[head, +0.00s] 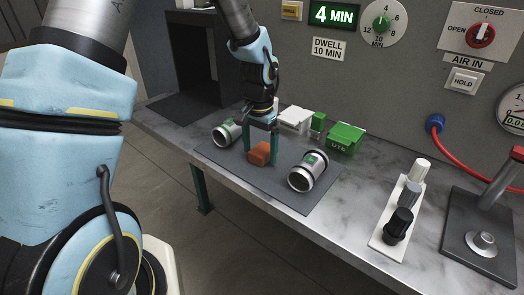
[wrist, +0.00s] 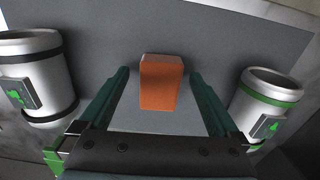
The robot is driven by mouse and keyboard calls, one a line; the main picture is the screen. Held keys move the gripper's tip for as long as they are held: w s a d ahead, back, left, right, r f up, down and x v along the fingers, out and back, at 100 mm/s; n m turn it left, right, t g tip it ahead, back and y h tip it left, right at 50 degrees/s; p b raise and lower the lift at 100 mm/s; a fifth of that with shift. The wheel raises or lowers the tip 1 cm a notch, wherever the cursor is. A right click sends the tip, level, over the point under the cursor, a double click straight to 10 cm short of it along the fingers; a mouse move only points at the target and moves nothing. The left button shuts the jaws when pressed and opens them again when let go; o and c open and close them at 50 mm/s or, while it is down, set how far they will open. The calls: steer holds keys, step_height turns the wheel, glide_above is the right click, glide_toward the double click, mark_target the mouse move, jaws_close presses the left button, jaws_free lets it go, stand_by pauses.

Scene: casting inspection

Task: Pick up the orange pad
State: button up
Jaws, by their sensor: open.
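The orange pad (head: 259,153) is a small orange block lying on a grey mat (head: 290,193) on the bench. In the wrist view the orange pad (wrist: 161,84) sits between and a little ahead of the two green fingers, with clear gaps on both sides. My gripper (head: 261,148) is open and low over the mat, its fingers on either side of the pad. In the wrist view my gripper (wrist: 158,75) holds nothing. Whether the fingertips touch the mat cannot be told.
A silver cylinder with a green band (head: 226,132) lies left of the pad, and one with black bands (head: 308,171) lies to its right, both close to my fingers. A green box (head: 346,138) and a white box (head: 294,120) stand behind.

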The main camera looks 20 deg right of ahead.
mark_target(260, 151)
steer(key=shift+f, duration=0.4)
steer(key=c, duration=1.4)
steer(key=shift+c, duration=0.2)
step_height(260, 151, up, 10)
steer(key=shift+r+b, duration=0.1)
steer(key=shift+b, duration=0.8)
